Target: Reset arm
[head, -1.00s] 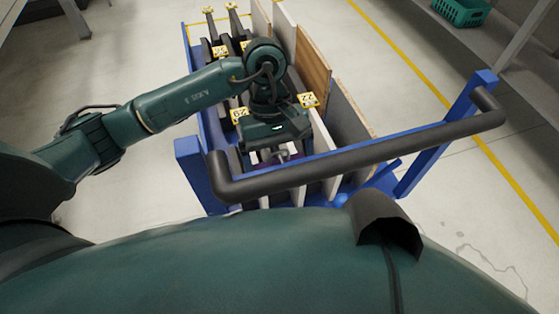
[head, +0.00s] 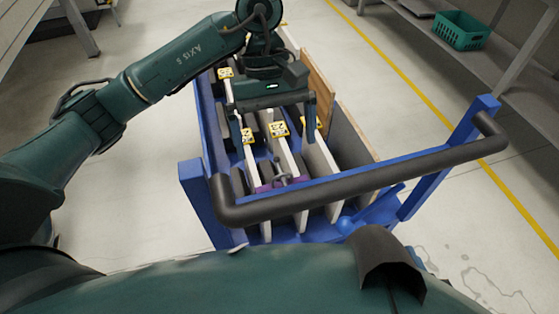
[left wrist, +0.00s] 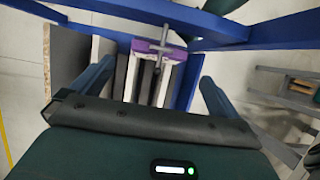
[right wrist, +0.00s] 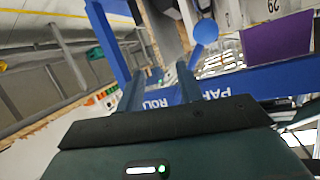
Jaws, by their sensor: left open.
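My left gripper (head: 274,132) is open above the blue cart (head: 192,180), over the upright panels and their yellow tags. In the left wrist view its two fingers (left wrist: 155,82) stand wide apart on either side of the pale panels, with no visible grip on them. A purple piece with a grey metal cross-shaped part (left wrist: 165,48) sits at the panels' end. My right gripper (right wrist: 160,72) shows only in the right wrist view, its fingers apart and nothing seen between them. It is near a blue bar with white lettering (right wrist: 225,85).
The cart's black push handle (head: 370,182) crosses in front of the panels. A shelf with a green crate (head: 461,29) stands at the back right. A yellow floor line (head: 430,90) runs right of the cart. Open floor (head: 125,190) lies to its left.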

